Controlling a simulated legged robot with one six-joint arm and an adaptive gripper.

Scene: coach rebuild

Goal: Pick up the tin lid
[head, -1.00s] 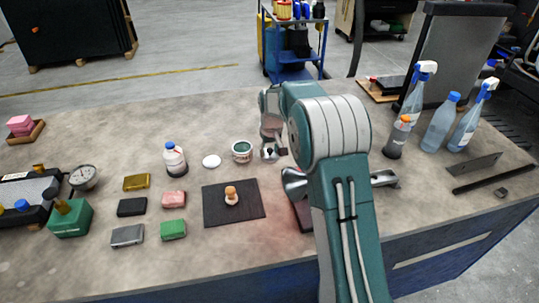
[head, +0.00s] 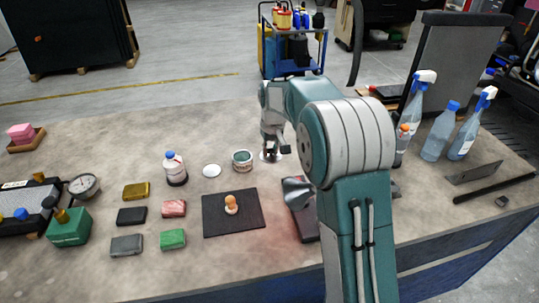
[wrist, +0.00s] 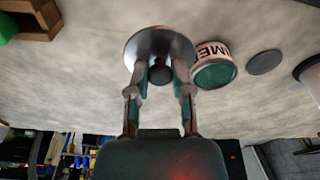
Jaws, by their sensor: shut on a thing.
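The tin lid (wrist: 160,45) is a round, silvery disc with a dark knob in its middle. In the wrist view, my gripper (wrist: 160,74) has one finger on each side of the knob and is shut on it. In the head view, my gripper (head: 270,150) points down at the bench, with a pale edge of the lid (head: 265,157) showing below it. I cannot tell whether the lid touches the bench. The open tin (head: 242,160), with green inside, stands just left of it; it also shows in the wrist view (wrist: 214,70).
A dark mat (head: 220,222) with a small knobbed item lies nearer. Spray bottles (head: 466,128) stand at the right. The bench behind the tin is clear.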

